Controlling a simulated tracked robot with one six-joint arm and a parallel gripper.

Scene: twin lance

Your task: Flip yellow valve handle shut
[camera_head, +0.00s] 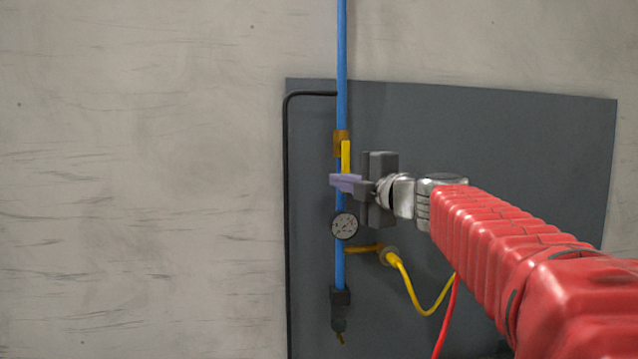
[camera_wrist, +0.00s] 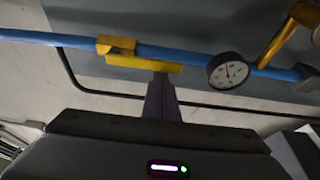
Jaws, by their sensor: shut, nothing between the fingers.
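The yellow valve handle (camera_head: 346,156) lies along the vertical blue pipe (camera_head: 341,60), just below the brass valve body (camera_head: 340,137). In the wrist view the yellow handle (camera_wrist: 144,63) runs parallel to the blue pipe (camera_wrist: 60,39), beside the brass body (camera_wrist: 115,44). My gripper (camera_head: 346,183) is shut and empty, its fingers reaching across the pipe at the handle's lower end. In the wrist view my gripper's fingertips (camera_wrist: 160,80) appear right at the handle's edge. I cannot tell whether they touch it. The fingers hide part of the pipe behind them.
A round gauge (camera_head: 345,225) sits on the pipe just below my gripper. A yellow hose (camera_head: 410,290) leaves a brass branch at the right, and a red cable (camera_head: 446,320) hangs below my arm. A black tube (camera_head: 286,200) edges the grey panel (camera_head: 480,120). The left wall is clear.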

